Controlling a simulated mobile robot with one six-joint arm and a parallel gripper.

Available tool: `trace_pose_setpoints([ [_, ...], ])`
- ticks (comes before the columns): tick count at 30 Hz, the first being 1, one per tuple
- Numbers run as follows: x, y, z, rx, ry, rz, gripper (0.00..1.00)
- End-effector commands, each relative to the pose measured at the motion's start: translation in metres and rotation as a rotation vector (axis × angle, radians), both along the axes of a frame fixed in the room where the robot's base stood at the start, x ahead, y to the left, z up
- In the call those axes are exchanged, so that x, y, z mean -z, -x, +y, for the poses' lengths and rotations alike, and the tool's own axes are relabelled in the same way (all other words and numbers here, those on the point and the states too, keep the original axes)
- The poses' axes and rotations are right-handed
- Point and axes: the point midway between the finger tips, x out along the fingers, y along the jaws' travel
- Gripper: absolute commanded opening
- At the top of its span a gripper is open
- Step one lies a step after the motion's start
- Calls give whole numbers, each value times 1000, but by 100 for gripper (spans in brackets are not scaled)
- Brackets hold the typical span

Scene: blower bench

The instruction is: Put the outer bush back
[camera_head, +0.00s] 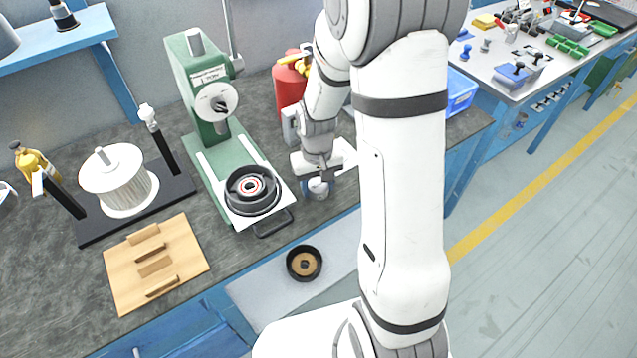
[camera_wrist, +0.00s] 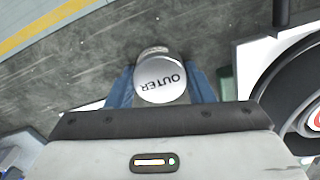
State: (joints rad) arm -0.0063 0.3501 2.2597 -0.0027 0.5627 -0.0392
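The outer bush (camera_wrist: 161,82) is a pale metal cylinder with OUTER printed on its round end face. In the wrist view it sits between the two blue fingers of my gripper (camera_wrist: 161,90), which touch it on both sides. In the head view my gripper (camera_head: 319,184) is low over the bench, just right of the green press (camera_head: 213,110), with the bush (camera_head: 318,190) at its tip. I cannot tell whether the bush rests on the bench. A dark round housing (camera_head: 251,192) with a red ring inside sits on the press's white plate.
A red extinguisher (camera_head: 289,85) stands behind my arm. A wooden tray (camera_head: 125,262) with several slots, a white finned part (camera_head: 118,185) on a black base, and a dark ring with a tan centre (camera_head: 304,263) are left and front. My arm hides part of the bench's right side.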

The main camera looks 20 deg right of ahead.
Motion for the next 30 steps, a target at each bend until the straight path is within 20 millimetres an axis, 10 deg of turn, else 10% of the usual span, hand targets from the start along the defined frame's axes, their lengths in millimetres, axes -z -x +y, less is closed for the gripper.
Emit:
trace_pose_setpoints([
  [17,-8,-1,1,-1,0,-2,66],
  [30,-95,-3,1,-2,0,-4,66],
])
